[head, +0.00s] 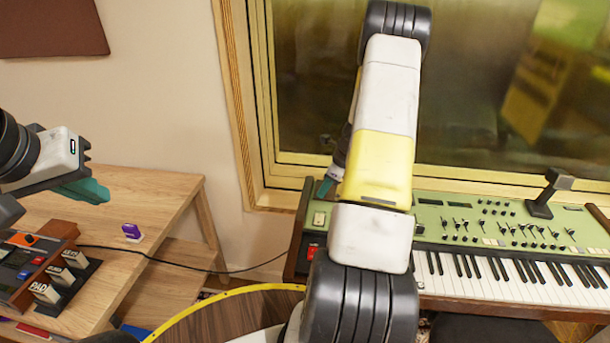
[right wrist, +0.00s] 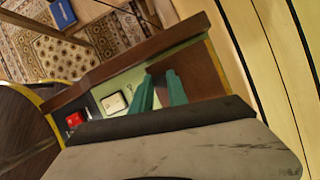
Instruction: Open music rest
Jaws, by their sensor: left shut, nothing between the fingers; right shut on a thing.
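The keyboard (head: 480,228) with a green control panel stands below the window at right. A brown flat panel that looks like its music rest (right wrist: 207,77) shows in the right wrist view; my arm hides that area in the head view. My right gripper (head: 326,184) is at the back left of the keyboard, mostly behind my arm. Its teal fingers (right wrist: 160,90) are shut on the edge of the music rest, though the contact itself is hard to see. My left gripper (head: 84,190) is shut and empty over the wooden desk at left.
The wooden desk (head: 150,195) holds a purple block (head: 131,231) and a device with pads (head: 40,265). A round, yellow-edged brown surface (head: 225,320) is at the front. The window frame (head: 262,120) is close behind the keyboard. A black stand (head: 548,195) rises at the keyboard's right.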

